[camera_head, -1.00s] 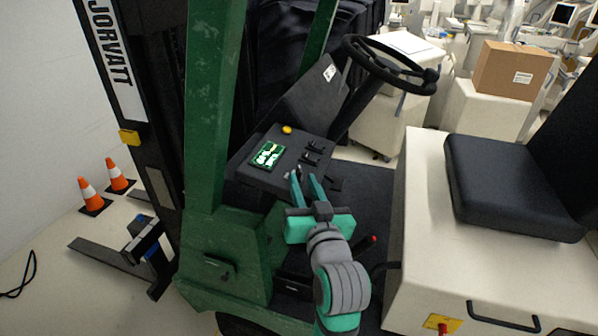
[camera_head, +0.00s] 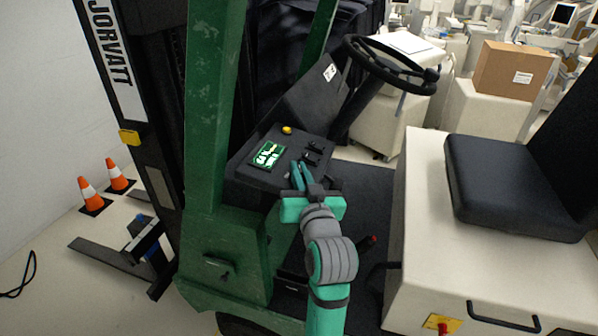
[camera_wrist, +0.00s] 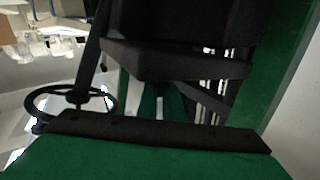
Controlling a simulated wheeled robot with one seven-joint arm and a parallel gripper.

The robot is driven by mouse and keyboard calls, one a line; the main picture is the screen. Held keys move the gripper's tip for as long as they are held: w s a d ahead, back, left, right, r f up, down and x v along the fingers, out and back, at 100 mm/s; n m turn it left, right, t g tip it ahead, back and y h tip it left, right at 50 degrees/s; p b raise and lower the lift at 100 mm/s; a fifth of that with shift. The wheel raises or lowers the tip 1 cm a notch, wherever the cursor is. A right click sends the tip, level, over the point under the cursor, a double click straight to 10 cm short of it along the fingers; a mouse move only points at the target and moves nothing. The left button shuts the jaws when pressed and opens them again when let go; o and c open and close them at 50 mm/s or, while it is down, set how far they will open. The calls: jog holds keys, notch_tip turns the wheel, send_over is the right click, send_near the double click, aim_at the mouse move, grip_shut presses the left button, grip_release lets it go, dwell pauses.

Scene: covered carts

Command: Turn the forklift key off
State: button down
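The forklift's dark dash panel (camera_head: 262,170) has a lit green display (camera_head: 267,155), a yellow button (camera_head: 287,130) and small black levers (camera_head: 313,152). My gripper (camera_head: 298,167) is at the panel's near right part, just below the levers. Its two teal fingers point at the panel, with their tips close together. I cannot make out the key; the fingers cover that part of the panel.
A green post (camera_head: 210,110) stands left of the panel. The steering wheel (camera_head: 390,65) is above and to the right. The black seat (camera_head: 500,185) is on a cream body at right. A red-tipped lever (camera_head: 370,240) stands right of my arm. Orange cones (camera_head: 92,193) stand far left.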

jog(key=shift+n+y, duration=0.4)
jog(key=shift+y, duration=0.2)
jog(key=n+g+y, duration=0.1)
jog(key=n+y, duration=0.1)
jog(key=y, duration=0.1)
jog(key=n+g+y, duration=0.2)
jog(key=n+y, duration=0.1)
jog(key=y, duration=0.1)
jog(key=shift+d, duration=0.15)
jog(key=n+g+y, duration=0.4)
jog(key=shift+n, duration=0.3)
jog(key=shift+n+g+y, duration=1.1)
jog(key=shift+n+g, duration=0.6)
jog(key=shift+g, duration=0.6)
jog(key=shift+a, duration=0.2)
jog(key=c, duration=1.9)
grip_release()
